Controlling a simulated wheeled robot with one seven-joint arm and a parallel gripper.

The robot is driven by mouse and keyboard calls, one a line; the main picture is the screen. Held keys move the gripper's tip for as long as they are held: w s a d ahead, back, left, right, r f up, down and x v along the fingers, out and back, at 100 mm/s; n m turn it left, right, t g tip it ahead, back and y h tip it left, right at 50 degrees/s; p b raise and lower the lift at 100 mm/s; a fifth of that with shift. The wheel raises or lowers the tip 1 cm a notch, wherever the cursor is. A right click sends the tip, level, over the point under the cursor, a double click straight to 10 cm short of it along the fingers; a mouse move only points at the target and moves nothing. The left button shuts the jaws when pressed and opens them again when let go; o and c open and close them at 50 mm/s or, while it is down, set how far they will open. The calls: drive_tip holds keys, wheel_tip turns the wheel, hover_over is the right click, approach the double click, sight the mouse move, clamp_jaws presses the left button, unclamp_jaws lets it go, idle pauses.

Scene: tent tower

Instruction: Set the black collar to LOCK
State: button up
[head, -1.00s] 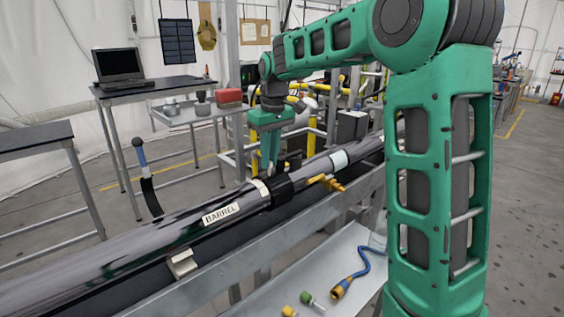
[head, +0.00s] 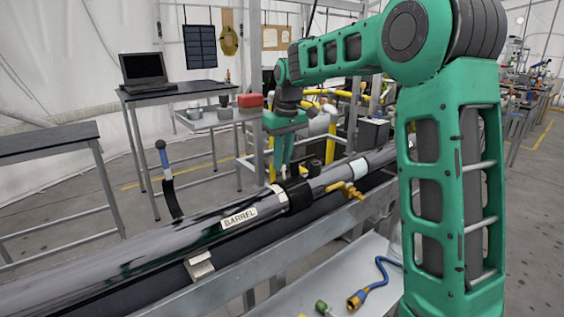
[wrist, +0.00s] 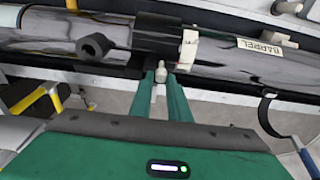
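The black collar (head: 297,194) sits around the long dark barrel tube, and it shows at the top of the wrist view (wrist: 158,33). A black knob (wrist: 97,45) sticks out beside it; in the head view a dark stub (head: 314,169) stands there. A pale tab (wrist: 188,47) borders the collar on its BARREL-label side. My gripper (wrist: 164,75) points at the tube beside the collar, its fingers apart. It also shows in the head view (head: 281,172). A small pale pin (wrist: 161,74) shows between the fingertips; I cannot tell whether they touch it. No LOCK mark is readable.
A brass valve (head: 347,189) projects from the tube right of the collar. A metal rail (head: 240,272) runs along the tube's front. A blue-handled strap tool (head: 165,170) stands behind it. A blue hose with a brass end (head: 358,300) lies on the lower tray.

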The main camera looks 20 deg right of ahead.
idle(0.3)
wheel_tip(320, 180, up, 11)
drive_tip(key=s, duration=0.1)
drive_tip(key=shift+d+f, duration=0.2)
drive_tip(key=shift+s, duration=0.15)
idle(0.4)
drive_tip(key=s+d+f+m, duration=0.2)
drive_tip(key=s+d+f, duration=0.1)
drive_tip(key=s, duration=0.5)
drive_tip(key=s+d+f+m, duration=0.2)
drive_tip(key=s+d+f, duration=0.15)
drive_tip(key=s, duration=0.35)
drive_tip(key=s+d+f+m, duration=0.2)
drive_tip(key=s+d+f, duration=0.1)
drive_tip(key=s, duration=0.5)
drive_tip(key=s+f+m, duration=0.1)
drive_tip(key=s+f, duration=0.4)
drive_tip(key=s, duration=0.4)
drive_tip(key=s+d+f+m+g, duration=0.1)
drive_tip(key=s+f+m, duration=0.1)
drive_tip(key=s+f, duration=0.3)
drive_tip(key=s, duration=0.3)
drive_tip(key=shift+s+f+m, duration=0.3)
drive_tip(key=shift+s+f, duration=0.1)
